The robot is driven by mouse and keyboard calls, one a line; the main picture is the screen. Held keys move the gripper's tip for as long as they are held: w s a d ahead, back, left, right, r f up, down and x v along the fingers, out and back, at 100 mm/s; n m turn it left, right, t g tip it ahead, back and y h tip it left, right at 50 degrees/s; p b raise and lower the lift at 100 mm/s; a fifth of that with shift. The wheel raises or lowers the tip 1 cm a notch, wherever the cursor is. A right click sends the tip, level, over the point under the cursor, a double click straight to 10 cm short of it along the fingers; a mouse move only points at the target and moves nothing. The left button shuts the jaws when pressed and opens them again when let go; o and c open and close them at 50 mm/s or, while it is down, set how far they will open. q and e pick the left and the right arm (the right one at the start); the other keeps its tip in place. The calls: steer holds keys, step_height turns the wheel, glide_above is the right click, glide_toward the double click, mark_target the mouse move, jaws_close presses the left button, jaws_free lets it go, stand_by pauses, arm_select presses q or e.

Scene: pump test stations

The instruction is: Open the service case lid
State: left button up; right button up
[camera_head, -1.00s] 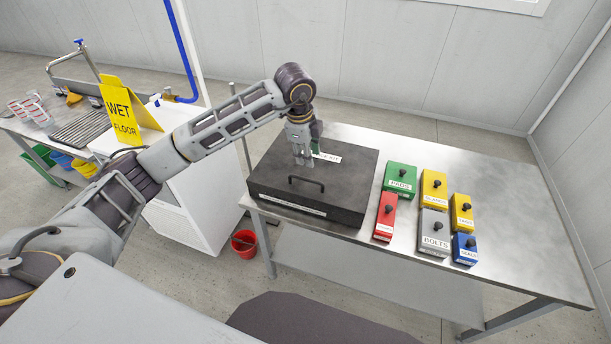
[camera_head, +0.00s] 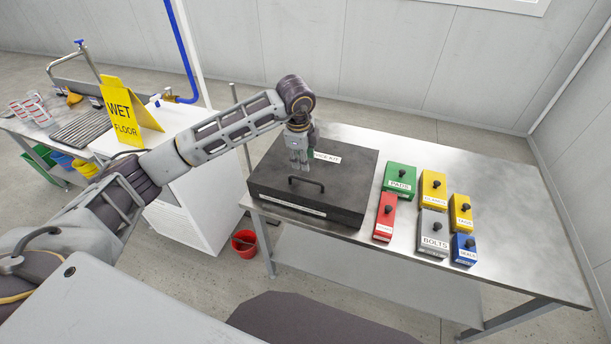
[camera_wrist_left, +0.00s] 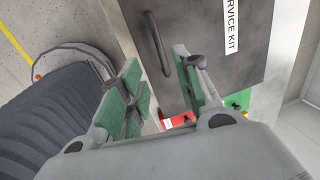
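The service case (camera_head: 335,192) is a dark flat box with a shut lid on the metal table. Its black bar handle (camera_head: 306,183) stands on the lid near the front edge; it also shows in the left wrist view (camera_wrist_left: 158,42). My left gripper (camera_head: 299,167) points down over the lid, just behind the handle in the head view. In the left wrist view its two green-padded fingers (camera_wrist_left: 163,92) are apart with nothing between them, and the handle lies beyond the tips. My right gripper is not in view.
Right of the case stand several knobbed boxes: green PADS (camera_head: 399,180), red (camera_head: 385,217), grey BOLTS (camera_head: 433,232), blue (camera_head: 464,249) and yellow ones (camera_head: 432,190). The metal table (camera_head: 530,240) is bare at its right. A yellow wet-floor sign (camera_head: 127,108) stands at left.

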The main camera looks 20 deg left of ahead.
mark_target(306, 179)
arm_select(q)
steer(key=f, duration=0.3)
steer(key=w+f+p, duration=0.1)
steer(key=f, duration=0.3)
steer(key=w+f, duration=0.1)
steer(key=f, duration=0.2)
steer(key=shift+f+p, duration=0.2)
steer(key=shift+p, duration=0.1)
jaws_close()
